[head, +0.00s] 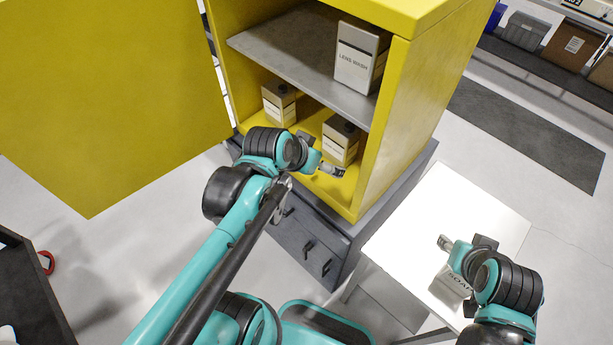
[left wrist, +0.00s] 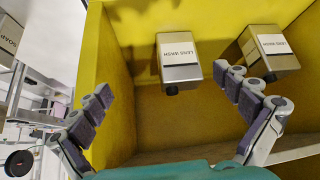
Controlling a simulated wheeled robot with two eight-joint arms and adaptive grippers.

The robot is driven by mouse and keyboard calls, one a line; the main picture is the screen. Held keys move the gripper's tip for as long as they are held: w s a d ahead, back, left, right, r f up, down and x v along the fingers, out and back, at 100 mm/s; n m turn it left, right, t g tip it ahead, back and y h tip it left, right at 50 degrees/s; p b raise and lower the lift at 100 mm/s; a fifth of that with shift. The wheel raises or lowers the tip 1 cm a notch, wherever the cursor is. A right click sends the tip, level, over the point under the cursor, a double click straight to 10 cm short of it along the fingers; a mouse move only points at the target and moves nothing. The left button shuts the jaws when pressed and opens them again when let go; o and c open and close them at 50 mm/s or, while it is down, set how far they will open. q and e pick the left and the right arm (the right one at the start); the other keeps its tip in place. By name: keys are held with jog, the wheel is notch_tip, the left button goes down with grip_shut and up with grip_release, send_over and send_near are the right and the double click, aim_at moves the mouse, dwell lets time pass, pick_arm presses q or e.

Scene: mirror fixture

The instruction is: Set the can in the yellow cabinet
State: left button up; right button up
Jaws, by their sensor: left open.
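The yellow cabinet (head: 383,165) stands open, with its door swung out to the left. One grey lens wash can (head: 338,143) stands on its lower floor; it also shows in the left wrist view (left wrist: 180,58). A second can (head: 278,103) stands farther left, also in the left wrist view (left wrist: 268,50). My left gripper (head: 322,157) is open at the lower compartment, its fingers (left wrist: 168,84) spread to either side of the nearer can's direction. I cannot tell if they touch it. A soap can (head: 450,283) is on the white table, partly hidden by my right gripper (head: 462,246).
A grey shelf (head: 290,50) divides the cabinet and bears another lens wash can (head: 358,58). The yellow door (head: 110,90) fills the left side. A dark drawer base (head: 310,245) is under the cabinet. The white table (head: 450,205) stands to the right, its far part clear.

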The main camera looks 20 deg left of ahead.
pick_arm(q)
jog(key=s+f+n+y, duration=0.1)
jog(key=s+f, duration=0.1)
jog(key=s, duration=0.5)
jog(key=shift+s+a+n, duration=0.2)
jog(key=shift+s+n, duration=0.1)
jog(key=shift+n, duration=0.1)
notch_tip(320, 180, down, 4)
jog(key=b, duration=0.4)
jog(key=shift+f, duration=0.2)
